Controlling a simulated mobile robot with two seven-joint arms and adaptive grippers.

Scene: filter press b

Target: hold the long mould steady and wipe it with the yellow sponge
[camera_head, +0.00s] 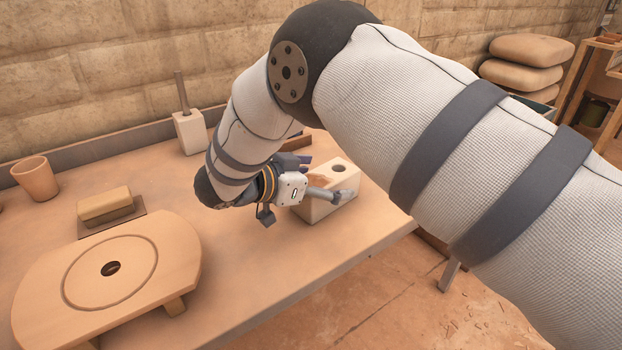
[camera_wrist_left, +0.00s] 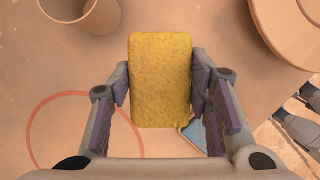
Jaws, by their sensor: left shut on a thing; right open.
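The long mould (camera_head: 346,173) is a pale block with a round hole in its top, lying on the table right of centre in the head view. My right gripper (camera_head: 322,178) is open at the mould, its fingers spread over the block's left part. I cannot tell whether they touch it. The yellow sponge (camera_wrist_left: 160,82) is upright in the left wrist view. My left gripper (camera_wrist_left: 160,90) is shut on it, with one finger pad on each side. The left gripper and the sponge do not show in the head view.
A round-marked board (camera_head: 170,250), a tan block (camera_head: 104,200) on a dark base and a clay cup (camera_head: 35,178) stand on the left of the table (camera_head: 235,285). A pale holder with an upright rod (camera_head: 189,130) stands at the back. The front middle is clear.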

